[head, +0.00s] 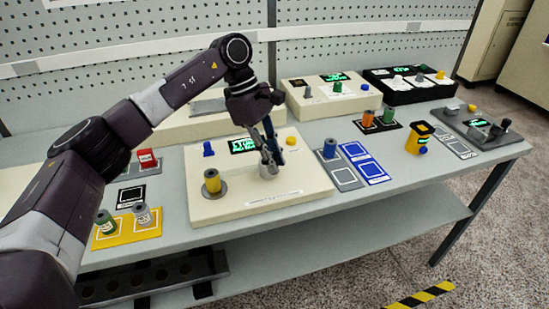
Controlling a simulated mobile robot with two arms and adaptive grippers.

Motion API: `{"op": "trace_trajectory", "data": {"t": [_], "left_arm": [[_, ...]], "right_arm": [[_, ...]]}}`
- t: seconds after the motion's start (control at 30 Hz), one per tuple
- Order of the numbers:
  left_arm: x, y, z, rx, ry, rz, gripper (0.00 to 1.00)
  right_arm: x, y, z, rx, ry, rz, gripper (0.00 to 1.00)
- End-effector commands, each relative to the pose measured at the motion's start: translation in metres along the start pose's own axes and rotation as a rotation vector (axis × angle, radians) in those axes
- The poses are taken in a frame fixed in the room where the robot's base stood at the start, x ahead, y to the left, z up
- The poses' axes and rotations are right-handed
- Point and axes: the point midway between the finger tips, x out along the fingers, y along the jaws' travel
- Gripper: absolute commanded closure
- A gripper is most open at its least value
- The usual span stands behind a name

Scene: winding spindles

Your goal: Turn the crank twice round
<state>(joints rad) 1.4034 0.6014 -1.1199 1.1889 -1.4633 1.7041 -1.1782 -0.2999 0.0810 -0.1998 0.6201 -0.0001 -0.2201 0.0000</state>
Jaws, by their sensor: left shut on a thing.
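A cream winding unit (310,186) sits on the table with a lit green display (243,146). A yellow spool (212,184) stands on a grey round base at its left front. My left gripper (269,158) reaches down over the middle of the unit and is shut on the crank (268,173). The fingers hide most of the crank, so only a grey round part shows beneath them. The crank's exact angle and the display's full text cannot be made out. My right gripper is out of view.
A blue knob (208,149) and an orange knob (291,141) flank the display. A yellow mat (126,233) with two spools lies to the left. A blue spool (329,149) and marked pads (372,170) lie to the right. Other cream and black units stand behind.

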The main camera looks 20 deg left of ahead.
Motion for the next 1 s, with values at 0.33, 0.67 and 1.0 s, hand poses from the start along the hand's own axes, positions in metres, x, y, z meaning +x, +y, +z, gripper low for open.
{"op": "trace_trajectory", "data": {"t": [0.33,0.67,1.0], "left_arm": [[0.001,0.0,-0.001,-0.002,0.003,-0.002,0.74],[0.0,0.0,-0.001,-0.002,0.001,0.0,0.67],[-0.05,0.001,0.0,-0.002,0.001,0.005,0.67]], "right_arm": [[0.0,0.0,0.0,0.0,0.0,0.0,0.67],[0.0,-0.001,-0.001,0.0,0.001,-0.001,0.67],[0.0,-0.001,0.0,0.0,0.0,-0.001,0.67]]}}
